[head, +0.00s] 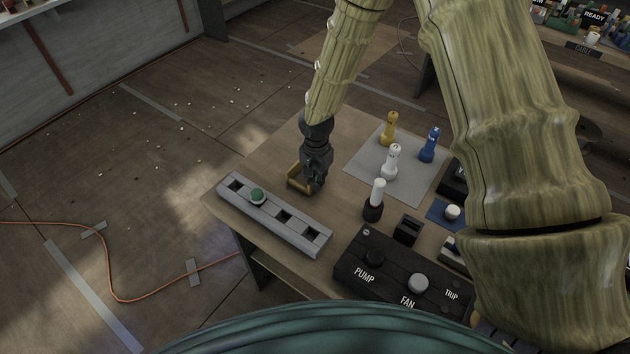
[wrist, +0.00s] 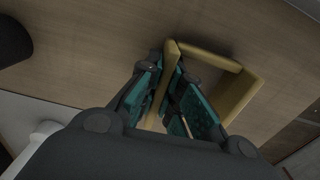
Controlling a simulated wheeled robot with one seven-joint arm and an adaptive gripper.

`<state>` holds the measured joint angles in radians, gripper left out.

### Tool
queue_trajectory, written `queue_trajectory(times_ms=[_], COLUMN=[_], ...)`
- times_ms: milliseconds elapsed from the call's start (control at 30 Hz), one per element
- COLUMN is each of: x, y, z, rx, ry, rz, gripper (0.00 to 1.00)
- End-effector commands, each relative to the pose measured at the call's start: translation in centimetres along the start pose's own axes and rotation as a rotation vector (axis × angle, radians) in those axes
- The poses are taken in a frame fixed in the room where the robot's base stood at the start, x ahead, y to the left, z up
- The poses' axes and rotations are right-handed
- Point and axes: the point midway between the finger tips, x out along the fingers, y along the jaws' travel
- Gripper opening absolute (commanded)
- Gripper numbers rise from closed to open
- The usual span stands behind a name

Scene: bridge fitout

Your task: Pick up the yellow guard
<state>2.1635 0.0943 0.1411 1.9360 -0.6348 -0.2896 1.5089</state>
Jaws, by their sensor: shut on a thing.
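The yellow guard (head: 293,182) is a small open yellow frame on the wooden table, just behind the grey strip with square openings. In the wrist view the guard (wrist: 238,98) shows as a U-shaped piece, with one wall between the teal finger pads. My gripper (head: 313,183) points down at the guard and is shut on that wall. In the wrist view my gripper (wrist: 172,105) has a finger on each side of the wall. I cannot tell whether the guard touches the table.
The grey strip (head: 311,240) holds a green button (head: 257,195). A grey mat (head: 365,168) carries yellow, white and blue figures to the right. A white-topped black piece (head: 373,210) and the PUMP/FAN panel (head: 347,270) stand nearer. The table's left edge is close.

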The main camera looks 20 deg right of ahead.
Motion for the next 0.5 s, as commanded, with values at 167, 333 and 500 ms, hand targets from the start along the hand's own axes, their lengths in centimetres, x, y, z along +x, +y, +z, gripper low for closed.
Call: queue_trajectory(times_ms=[167,333,500], x=[-2.0,-4.4,-6.6], y=[-0.1,-0.1,-0.1], z=[-0.1,0.0,0.0], rx=[0.000,-0.001,0.000], ry=[0.002,0.002,0.002], rz=[-0.004,-0.004,-0.003], gripper=[0.00,0.00,0.00])
